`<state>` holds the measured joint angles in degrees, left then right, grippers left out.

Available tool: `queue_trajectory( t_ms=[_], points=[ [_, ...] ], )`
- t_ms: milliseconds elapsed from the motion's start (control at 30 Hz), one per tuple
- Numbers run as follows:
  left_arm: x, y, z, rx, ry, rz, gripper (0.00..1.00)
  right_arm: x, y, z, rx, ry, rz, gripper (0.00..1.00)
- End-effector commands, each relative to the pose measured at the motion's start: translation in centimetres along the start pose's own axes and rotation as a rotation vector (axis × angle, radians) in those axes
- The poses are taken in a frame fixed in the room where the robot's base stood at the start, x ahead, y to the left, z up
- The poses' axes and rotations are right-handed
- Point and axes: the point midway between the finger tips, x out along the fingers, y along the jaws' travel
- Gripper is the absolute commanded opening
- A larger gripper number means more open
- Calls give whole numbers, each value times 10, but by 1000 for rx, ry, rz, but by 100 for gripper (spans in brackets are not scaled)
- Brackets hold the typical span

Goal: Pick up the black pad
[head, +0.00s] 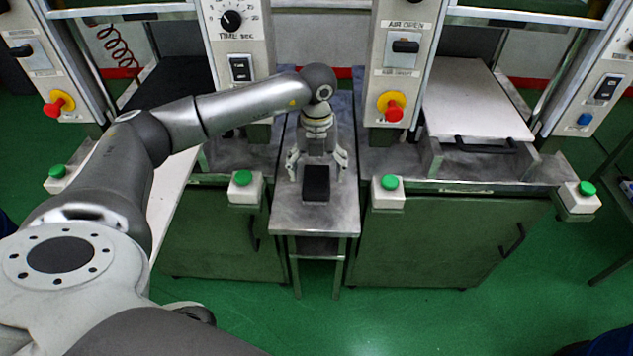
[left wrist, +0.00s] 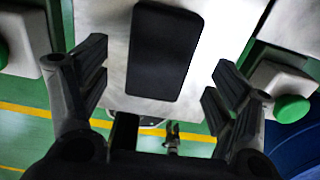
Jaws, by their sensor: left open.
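The black pad (head: 316,184) lies on the narrow metal table (head: 312,218) between the two machines, near its front edge. My left gripper (head: 317,165) is above the table just behind the pad, pointing down, with its fingers spread wide. In the left wrist view the black pad (left wrist: 163,50) shows between and beyond the two open fingers (left wrist: 160,85). The fingers do not touch it in that view, and nothing is held. My right gripper is in neither view.
Machine panels stand left (head: 237,45) and right (head: 403,50) of the narrow table. Green-button boxes (head: 245,187) and (head: 388,191) flank its front. A white plate (head: 470,100) lies on the right machine. The green floor (head: 420,320) in front is clear.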

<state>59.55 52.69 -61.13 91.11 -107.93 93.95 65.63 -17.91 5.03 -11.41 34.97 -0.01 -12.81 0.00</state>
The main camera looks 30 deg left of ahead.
Motion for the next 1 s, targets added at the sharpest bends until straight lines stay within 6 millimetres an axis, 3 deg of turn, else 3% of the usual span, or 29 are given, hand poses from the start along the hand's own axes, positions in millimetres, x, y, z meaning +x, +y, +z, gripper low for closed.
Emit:
queue_trajectory(
  t_ms=[200,500,900,1000],
  points=[
    [31,1,0,0,3,1,83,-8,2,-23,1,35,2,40],
    [38,0,0,1,1,-1,83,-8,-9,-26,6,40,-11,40],
    [38,0,0,1,1,-1,33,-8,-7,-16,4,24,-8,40],
    [38,0,0,1,1,-1,33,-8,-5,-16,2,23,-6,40]
  ],
)
